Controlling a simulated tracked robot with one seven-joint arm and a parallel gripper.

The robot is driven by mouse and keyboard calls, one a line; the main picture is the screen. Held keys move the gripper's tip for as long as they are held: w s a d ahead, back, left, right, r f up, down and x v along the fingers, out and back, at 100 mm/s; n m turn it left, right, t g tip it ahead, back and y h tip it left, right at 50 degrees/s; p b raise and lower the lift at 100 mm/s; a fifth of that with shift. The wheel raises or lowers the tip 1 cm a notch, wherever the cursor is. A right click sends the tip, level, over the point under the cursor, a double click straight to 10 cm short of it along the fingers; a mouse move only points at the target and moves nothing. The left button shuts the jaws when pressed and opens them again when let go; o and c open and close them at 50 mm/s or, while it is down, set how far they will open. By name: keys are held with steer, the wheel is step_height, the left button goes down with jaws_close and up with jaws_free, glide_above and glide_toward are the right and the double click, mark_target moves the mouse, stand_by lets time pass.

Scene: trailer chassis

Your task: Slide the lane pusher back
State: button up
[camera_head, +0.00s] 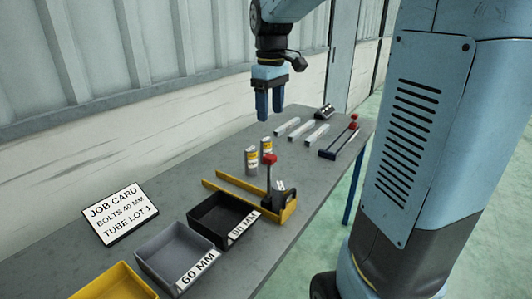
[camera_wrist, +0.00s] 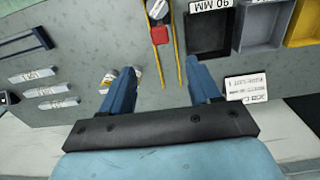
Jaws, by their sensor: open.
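A yellow two-rail lane (camera_head: 288,213) lies on the grey table, with an upright post and red knob (camera_head: 269,159) at its right end, which looks like the lane pusher. A small metallic piece sits beside the post. The wrist view shows the red knob (camera_wrist: 160,35) between the yellow rails. My gripper (camera_head: 270,115) is open and empty, pointing down above the table behind the yellow lane. The wrist view shows its fingers (camera_wrist: 148,72) apart, touching nothing.
Two cans (camera_head: 252,160) with yellow labels stand by the yellow lane. Several pale labelled bars (camera_head: 302,130) lie toward the far end. Black (camera_head: 206,227), grey (camera_head: 160,255) and yellow (camera_head: 110,284) bins and a job card (camera_head: 121,213) occupy the near end. A wall runs behind the table.

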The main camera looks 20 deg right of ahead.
mark_target(270, 155)
step_height(270, 155, down, 14)
steer(key=shift+w+r, duration=0.1)
stand_by(0.5)
jaws_close()
stand_by(0.6)
